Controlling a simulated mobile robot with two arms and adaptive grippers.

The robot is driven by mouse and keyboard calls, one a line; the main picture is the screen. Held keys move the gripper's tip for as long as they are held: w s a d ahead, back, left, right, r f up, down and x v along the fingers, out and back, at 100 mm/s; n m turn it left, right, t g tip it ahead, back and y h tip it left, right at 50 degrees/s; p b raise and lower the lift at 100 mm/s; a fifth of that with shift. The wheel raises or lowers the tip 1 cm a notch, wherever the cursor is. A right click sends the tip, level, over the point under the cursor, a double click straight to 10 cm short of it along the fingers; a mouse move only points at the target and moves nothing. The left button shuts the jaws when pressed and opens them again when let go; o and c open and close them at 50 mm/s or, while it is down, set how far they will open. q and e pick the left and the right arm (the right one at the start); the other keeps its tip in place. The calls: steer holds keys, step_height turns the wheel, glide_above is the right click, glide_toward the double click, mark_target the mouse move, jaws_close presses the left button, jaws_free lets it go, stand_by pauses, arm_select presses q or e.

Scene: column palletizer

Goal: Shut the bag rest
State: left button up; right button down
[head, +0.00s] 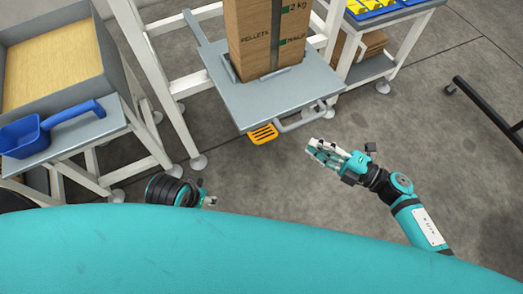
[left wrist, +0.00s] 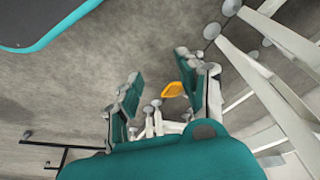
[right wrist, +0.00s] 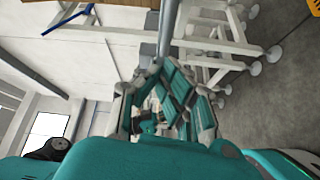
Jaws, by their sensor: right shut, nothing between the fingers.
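The grey plate (head: 225,97) carries a tall brown paper bag marked PELLETS (head: 258,40) that stands upright between its low edge rails. I take this plate for the bag rest. A grey bar handle (head: 303,121) runs along its front edge, beside an orange slotted tab (head: 262,135). My right gripper (head: 316,150) is shut and empty, just in front of the handle and apart from it; it also shows in the right wrist view (right wrist: 160,90). My left gripper (head: 210,199) is low at the left, mostly hidden; in the left wrist view (left wrist: 163,95) its fingers are apart.
A grey bench (head: 75,137) with a blue scoop (head: 25,135) and a tray of yellowish material (head: 50,72) stands at left. A white-framed bench (head: 385,50) with blue and yellow bins is at back right. Black rails lie at far right. Grey floor before the plate is clear.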

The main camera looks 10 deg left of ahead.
arm_select(q)
steer(key=shift+s+r+t+b, duration=0.2)
steer(key=shift+s+r+b, duration=0.15)
steer(key=shift+r+b, duration=0.3)
steer(key=shift+s+r+t+b, duration=0.2)
steer(key=shift+s+r+b, duration=0.1)
steer(key=shift+r+b, duration=0.25)
arm_select(e)
steer(key=a+r+n+g+y, duration=0.1)
steer(key=a+n+g, duration=0.3)
steer(key=a, duration=1)
steer(key=shift+w+a+n, duration=0.15)
steer(key=shift+w+n, duration=0.1)
steer(key=shift+n, duration=0.15)
